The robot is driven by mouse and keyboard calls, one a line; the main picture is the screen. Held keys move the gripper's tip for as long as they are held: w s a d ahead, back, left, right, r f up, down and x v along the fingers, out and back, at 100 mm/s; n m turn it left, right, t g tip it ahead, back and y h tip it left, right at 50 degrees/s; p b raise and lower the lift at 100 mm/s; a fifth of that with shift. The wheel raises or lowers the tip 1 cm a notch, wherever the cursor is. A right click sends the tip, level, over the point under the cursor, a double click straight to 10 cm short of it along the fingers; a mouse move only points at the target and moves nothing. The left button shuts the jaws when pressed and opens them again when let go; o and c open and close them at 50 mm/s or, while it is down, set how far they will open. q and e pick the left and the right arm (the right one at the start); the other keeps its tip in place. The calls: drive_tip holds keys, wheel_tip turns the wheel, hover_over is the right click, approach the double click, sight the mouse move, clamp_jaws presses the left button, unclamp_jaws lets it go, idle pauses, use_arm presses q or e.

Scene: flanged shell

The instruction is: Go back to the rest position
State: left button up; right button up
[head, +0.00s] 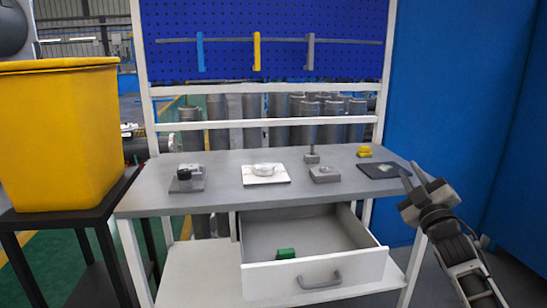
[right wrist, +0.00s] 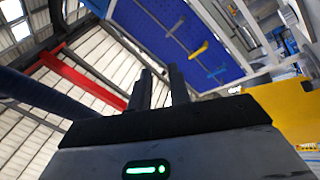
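My right gripper (head: 412,175) is raised at the right of the workbench (head: 225,166), beside its right end and near a dark pad (head: 380,171). Its two fingers stand apart with nothing between them. In the right wrist view the same gripper (right wrist: 160,88) shows an empty gap between its fingers, with the roof and blue pegboard behind. My left gripper is not in the head view.
The bench holds a grey fixture (head: 187,180), a white plate (head: 266,181) with a round part, grey blocks (head: 324,175) and a yellow piece (head: 364,151). The drawer (head: 318,277) stands open with a green block (head: 286,253) inside. A yellow bin (head: 62,135) stands left.

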drive_tip(key=w+d+f+m+g+h, duration=0.1)
drive_tip(key=d+f+m+g+h, duration=0.2)
drive_tip(key=f+m+g, duration=0.5)
drive_tip(key=s+a+f+y, duration=0.1)
drive_tip(key=s+a+f, duration=0.25)
drive_tip(key=f, duration=0.25)
drive_tip(key=s+a+f, duration=0.3)
drive_tip(key=s+f, duration=0.1)
drive_tip(key=f, duration=0.3)
drive_tip(key=s+a+f+g+y, duration=0.1)
drive_tip(key=s+a+f, duration=0.2)
drive_tip(key=s, duration=0.7)
drive_tip(key=s+a+f+g+y, duration=0.1)
drive_tip(key=s+a+f, duration=0.3)
drive_tip(key=s, duration=0.6)
drive_tip(key=s+a+f+m+g+y, duration=0.1)
drive_tip(key=s+a+f+y, duration=0.1)
drive_tip(key=s+a, duration=0.5)
drive_tip(key=s+f, duration=0.1)
drive_tip(key=s, duration=0.2)
drive_tip(key=shift+f+g, duration=0.25)
drive_tip(key=shift+g, duration=0.05)
